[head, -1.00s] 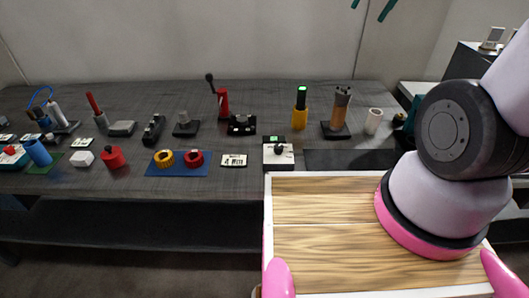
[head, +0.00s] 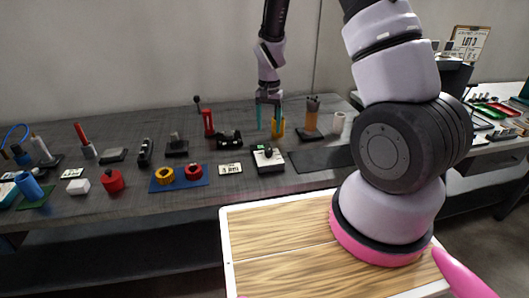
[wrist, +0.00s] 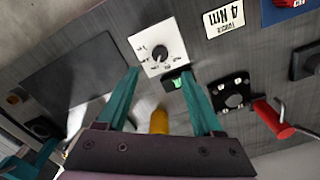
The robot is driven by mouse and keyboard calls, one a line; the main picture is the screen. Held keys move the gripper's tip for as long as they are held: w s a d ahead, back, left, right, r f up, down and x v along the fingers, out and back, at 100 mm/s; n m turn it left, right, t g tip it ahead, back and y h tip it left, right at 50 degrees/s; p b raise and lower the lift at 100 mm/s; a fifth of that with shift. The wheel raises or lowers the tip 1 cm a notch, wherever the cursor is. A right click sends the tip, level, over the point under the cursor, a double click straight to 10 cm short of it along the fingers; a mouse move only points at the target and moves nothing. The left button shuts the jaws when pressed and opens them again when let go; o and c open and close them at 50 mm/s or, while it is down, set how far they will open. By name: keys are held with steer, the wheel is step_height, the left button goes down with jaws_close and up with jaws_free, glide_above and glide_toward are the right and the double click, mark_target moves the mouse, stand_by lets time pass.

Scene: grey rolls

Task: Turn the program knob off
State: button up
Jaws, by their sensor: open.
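The program knob (head: 268,149) is a small black knob on a white panel (head: 271,162) at the table's front edge in the head view. In the wrist view the knob (wrist: 159,53) sits in the middle of the white panel (wrist: 148,43), with small black markings around it; its exact pointing is too small to read. My gripper (head: 268,127) hangs above and behind the panel in the head view, teal fingers apart. In the wrist view my gripper (wrist: 160,72) is open and empty, its fingertips either side of the panel's lower part and apart from the knob.
A small black block with a green light (wrist: 177,83) adjoins the panel. A yellow cylinder (head: 278,128), a red-handled crank (wrist: 274,119) and a black fixture (head: 230,139) stand close by. A label card (head: 231,169) lies left of the panel. A dark flat mat (head: 322,159) lies to the right.

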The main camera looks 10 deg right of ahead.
mark_target(269, 150)
step_height(269, 150, down, 10)
steer(key=shift+f, duration=0.1)
stand_by(0.4)
jaws_close()
